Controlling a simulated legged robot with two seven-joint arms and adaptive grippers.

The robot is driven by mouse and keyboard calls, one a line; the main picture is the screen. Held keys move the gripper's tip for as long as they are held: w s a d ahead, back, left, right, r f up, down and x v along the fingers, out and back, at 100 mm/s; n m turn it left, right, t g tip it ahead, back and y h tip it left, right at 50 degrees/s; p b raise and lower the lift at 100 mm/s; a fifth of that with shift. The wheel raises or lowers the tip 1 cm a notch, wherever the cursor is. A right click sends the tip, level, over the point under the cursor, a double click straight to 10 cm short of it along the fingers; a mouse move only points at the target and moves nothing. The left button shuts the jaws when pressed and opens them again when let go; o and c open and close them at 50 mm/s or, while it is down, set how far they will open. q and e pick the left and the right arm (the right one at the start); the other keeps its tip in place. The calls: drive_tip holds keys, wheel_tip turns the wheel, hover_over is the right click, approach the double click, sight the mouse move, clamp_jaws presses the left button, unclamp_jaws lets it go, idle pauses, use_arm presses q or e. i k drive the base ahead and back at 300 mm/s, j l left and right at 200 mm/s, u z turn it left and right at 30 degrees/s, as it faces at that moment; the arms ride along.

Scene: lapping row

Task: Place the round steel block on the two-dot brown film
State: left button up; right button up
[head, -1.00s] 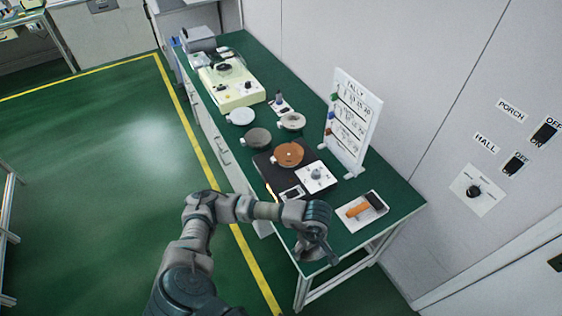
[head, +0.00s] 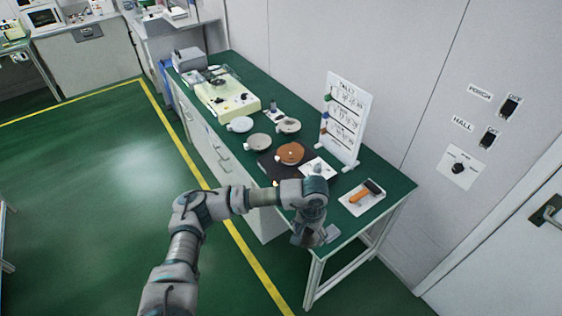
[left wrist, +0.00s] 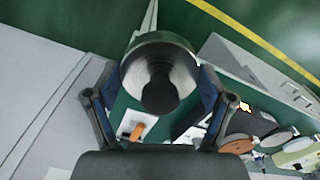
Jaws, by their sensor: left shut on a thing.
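My left gripper (head: 312,238) is at the near end of the green bench, by its front edge. In the left wrist view its two fingers stand on either side of the round steel block (left wrist: 182,62), shut on it. The block is a shiny disc with a dark round knob facing the camera. In the head view the gripper mostly hides the block. A brown round film (head: 290,150) lies on a disc on the bench, farther back than the gripper; its dots are too small to tell. My right gripper is not in view.
Grey and white discs (head: 259,140) sit beyond the brown one. A white card (head: 319,169), a tray with an orange-handled tool (head: 348,202) and an upright white board (head: 350,105) are close by. A cream machine (head: 226,96) stands farther back.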

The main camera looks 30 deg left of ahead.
sight(287, 150)
drive_tip(key=k+z, duration=0.15)
drive_tip(key=z, duration=0.3)
drive_tip(key=k+l+z, duration=0.1)
drive_tip(key=z, duration=0.3)
drive_tip(key=j+z, duration=0.5)
drive_tip(key=j, duration=1.1)
